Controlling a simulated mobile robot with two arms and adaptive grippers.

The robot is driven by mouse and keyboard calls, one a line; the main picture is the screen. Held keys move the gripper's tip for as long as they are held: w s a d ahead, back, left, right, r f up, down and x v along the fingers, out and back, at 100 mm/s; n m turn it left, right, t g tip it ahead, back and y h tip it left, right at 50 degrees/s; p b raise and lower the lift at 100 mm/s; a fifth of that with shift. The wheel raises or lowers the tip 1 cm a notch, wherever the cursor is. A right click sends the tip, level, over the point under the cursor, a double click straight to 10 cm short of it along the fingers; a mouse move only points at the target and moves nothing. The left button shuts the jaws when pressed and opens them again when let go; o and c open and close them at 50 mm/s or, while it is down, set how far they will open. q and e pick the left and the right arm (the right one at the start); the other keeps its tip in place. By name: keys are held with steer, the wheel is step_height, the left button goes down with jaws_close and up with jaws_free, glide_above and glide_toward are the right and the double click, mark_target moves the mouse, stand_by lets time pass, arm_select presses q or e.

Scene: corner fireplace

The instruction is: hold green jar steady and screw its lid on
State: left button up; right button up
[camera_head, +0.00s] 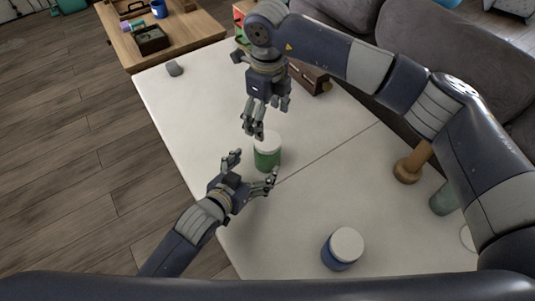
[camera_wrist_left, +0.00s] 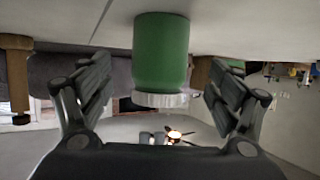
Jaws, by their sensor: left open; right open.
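The green jar (camera_head: 267,160) stands upright on the white table, with a white lid (camera_head: 268,139) on its top. In the left wrist view the picture is upside down, and the green jar (camera_wrist_left: 161,55) with its white ribbed lid (camera_wrist_left: 160,99) sits between the spread fingers. My left gripper (camera_head: 253,168) is open, low at the near side of the jar, with its fingers pointing toward it. My right gripper (camera_head: 253,132) is open, pointing down just above and to the left of the lid. Whether its fingertips touch the lid I cannot tell.
A blue jar with a white lid (camera_head: 343,248) stands at the table's near side. A wooden peg-shaped object (camera_head: 410,165) and a grey-green object (camera_head: 444,199) stand at the right. A grey lump (camera_head: 174,68) lies at the far left. The white table (camera_head: 190,115) is clear left of the jar.

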arm_select(q)
steer(key=x, duration=0.8)
jaws_close()
arm_select(e)
steer(key=n, duration=1.6)
steer(key=shift+n, duration=0.3)
steer(key=n, duration=0.6)
arm_select(q)
steer(key=shift+s, duration=0.1)
